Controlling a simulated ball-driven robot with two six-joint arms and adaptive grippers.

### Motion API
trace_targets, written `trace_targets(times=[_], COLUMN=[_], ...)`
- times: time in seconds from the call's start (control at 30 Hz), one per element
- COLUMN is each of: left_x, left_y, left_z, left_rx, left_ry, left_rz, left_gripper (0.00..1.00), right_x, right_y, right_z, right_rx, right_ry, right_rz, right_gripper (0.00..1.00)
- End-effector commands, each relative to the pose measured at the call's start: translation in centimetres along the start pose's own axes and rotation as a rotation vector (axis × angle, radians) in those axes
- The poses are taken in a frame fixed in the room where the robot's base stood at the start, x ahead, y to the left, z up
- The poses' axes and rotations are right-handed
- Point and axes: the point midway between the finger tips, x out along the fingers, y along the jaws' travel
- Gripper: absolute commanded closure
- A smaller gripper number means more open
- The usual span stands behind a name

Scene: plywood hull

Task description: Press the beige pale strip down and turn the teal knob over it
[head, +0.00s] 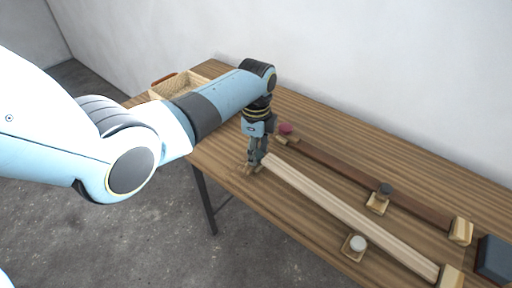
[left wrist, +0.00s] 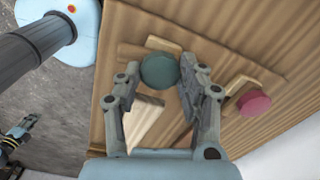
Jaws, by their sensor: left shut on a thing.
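The beige pale strip (head: 345,212) lies lengthwise along the table, from below my left gripper to a wooden end block (head: 450,277) at lower right. My left gripper (head: 257,163) points down at the strip's far-left end. In the left wrist view its fingers are closed around the round teal knob (left wrist: 159,70). Light wooden pieces (left wrist: 163,44) show beside the knob, and the strip's end (left wrist: 146,108) lies just below it in the picture. Whether wood under the knob overlaps the strip is hidden. What seems to be my right gripper (left wrist: 17,134) shows small at the left edge.
A dark brown strip (head: 335,170) runs parallel behind, with a red knob (head: 286,128) at its left end and a dark grey knob (head: 385,189) midway. A white knob (head: 358,243) is in front.

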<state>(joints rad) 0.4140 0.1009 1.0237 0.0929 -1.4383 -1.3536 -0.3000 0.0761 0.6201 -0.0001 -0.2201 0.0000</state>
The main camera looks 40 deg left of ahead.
Motion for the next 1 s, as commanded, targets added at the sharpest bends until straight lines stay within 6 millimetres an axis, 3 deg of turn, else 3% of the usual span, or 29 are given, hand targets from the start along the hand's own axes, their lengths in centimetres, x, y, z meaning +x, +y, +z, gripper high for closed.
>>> trace_targets(times=[0.1,0.43,0.47,0.6,1.0], left_x=[-0.34,-0.04,-0.04,-0.04,-0.98], left_y=[0.04,0.00,0.00,0.01,-0.09], left_z=[-0.02,-0.01,-0.01,-0.01,-0.02], left_rx=[-0.091,-0.122,-0.122,-0.121,-0.120], left_ry=[0.000,0.000,0.000,0.000,0.000], left_rz=[0.002,0.000,0.000,0.001,-0.002], left_gripper=[0.93,0.93,0.57,0.39,0.38], right_x=[-1.07,-0.98,-0.98,-0.98,-0.98], right_y=[0.17,0.45,0.47,0.53,0.55], right_z=[-0.13,-0.14,-0.14,-0.14,-0.14], right_rx=[0.000,-0.002,-0.002,-0.002,-0.002], right_ry=[0.000,0.001,0.001,0.001,0.001], right_rz=[0.001,0.004,0.005,0.005,0.005], right_gripper=[1.00,1.00,1.00,1.00,1.00])
